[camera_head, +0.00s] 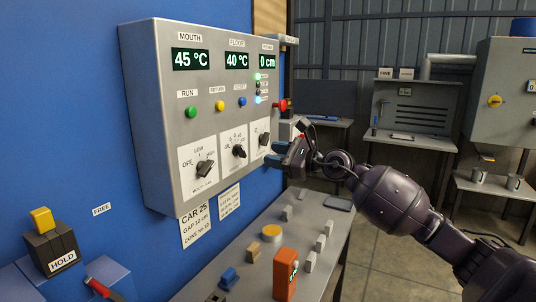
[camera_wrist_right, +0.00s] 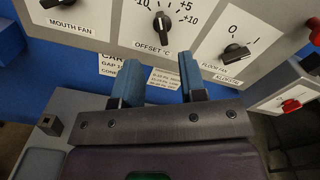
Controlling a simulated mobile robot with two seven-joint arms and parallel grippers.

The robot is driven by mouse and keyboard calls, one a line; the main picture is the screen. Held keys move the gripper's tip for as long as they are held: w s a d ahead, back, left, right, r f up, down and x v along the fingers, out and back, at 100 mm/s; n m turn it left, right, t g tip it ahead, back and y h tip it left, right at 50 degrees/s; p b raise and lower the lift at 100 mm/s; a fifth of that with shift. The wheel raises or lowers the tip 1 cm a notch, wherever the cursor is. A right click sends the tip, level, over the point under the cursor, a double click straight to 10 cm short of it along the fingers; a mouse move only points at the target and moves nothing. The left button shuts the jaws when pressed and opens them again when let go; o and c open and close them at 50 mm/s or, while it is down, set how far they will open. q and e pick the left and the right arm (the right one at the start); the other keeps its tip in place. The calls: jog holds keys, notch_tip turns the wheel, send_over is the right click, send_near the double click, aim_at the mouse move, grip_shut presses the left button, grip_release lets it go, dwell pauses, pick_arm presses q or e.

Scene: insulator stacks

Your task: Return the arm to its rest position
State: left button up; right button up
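My right arm (camera_head: 395,200) reaches in from the lower right. Its gripper (camera_head: 278,154) is in front of the right lower part of the grey control panel (camera_head: 165,120), close to the rightmost dial (camera_head: 263,139). In the right wrist view the two blue fingers of the gripper (camera_wrist_right: 160,78) stand apart with nothing between them. Beyond them are the offset dial (camera_wrist_right: 162,22) and the floor fan dial (camera_wrist_right: 236,52); both look clear of the fingers. My left gripper is in neither view.
Below the panel a grey bench (camera_head: 325,228) holds an orange device (camera_head: 286,274), a yellow-topped disc (camera_head: 271,231) and several small blocks. A red knob (camera_head: 281,105) sticks out at the panel's right edge. Open floor (camera_head: 385,270) lies right of the bench.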

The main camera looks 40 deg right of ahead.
jog(key=shift+s, duration=0.15)
dwell(0.5)
jog(key=s+a+f+n+g+h, duration=0.2)
jog(key=s+f+n+h, duration=0.6)
jog(key=f+n, duration=0.75)
jog(key=s+a+f+n+g+h, duration=0.1)
jog(key=s+a+f+n+h, duration=0.35)
jog(key=s+f+n, duration=1.1)
jog(key=s+a+f+m+g+y, duration=0.2)
jog(key=s+a+f+m+g, duration=0.1)
jog(key=s+a+g, duration=0.3)
jog(key=s+a+f+m+g+y, duration=0.25)
jog(key=s+a+g, duration=0.25)
jog(key=s+a, duration=0.25)
jog(key=w+f+t, duration=0.6)
jog(key=f+t, duration=0.2)
jog(key=f, duration=0.2)
jog(key=shift+w+d+f+n+t+y, duration=0.15)
jog(key=shift+w+d+n+t+y, duration=0.2)
jog(key=shift+n+y, duration=0.1)
